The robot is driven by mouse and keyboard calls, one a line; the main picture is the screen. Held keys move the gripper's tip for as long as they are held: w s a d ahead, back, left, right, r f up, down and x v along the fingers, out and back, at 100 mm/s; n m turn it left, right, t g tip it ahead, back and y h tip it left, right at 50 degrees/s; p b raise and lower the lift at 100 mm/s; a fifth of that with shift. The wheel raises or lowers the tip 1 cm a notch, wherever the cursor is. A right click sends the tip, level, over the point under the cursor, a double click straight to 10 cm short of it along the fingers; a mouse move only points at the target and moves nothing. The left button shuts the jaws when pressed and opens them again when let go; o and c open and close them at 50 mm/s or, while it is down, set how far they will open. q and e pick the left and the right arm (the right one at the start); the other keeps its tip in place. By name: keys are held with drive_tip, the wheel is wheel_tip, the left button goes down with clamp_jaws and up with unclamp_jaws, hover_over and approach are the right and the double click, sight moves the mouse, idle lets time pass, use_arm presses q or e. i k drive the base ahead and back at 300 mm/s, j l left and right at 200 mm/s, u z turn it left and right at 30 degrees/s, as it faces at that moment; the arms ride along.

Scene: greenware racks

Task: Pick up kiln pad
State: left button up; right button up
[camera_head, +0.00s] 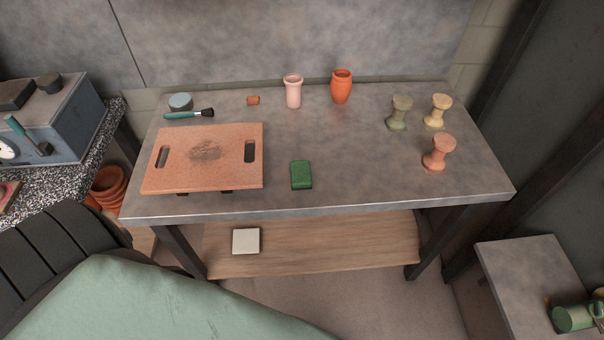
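No label shows which thing is the kiln pad. A pale square slab (246,241) lies flat on the wooden lower shelf, left of its middle. A green rectangular block (301,175) lies on the grey table top near the front edge. A flat terracotta-coloured board (232,168) with two hand slots and a dark smudge lies on the table's left part, on small dark feet. Neither of my grippers is in view.
The grey table (370,185) also carries a pink vase (293,92), an orange vase (341,87), several spool-shaped pieces and a brush (188,114). Green cloth (150,305) fills the lower left. A small side table (530,275) stands right. The shelf's right part (350,240) is clear.

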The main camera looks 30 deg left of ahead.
sight(300, 171)
drive_tip(key=u, duration=1.25)
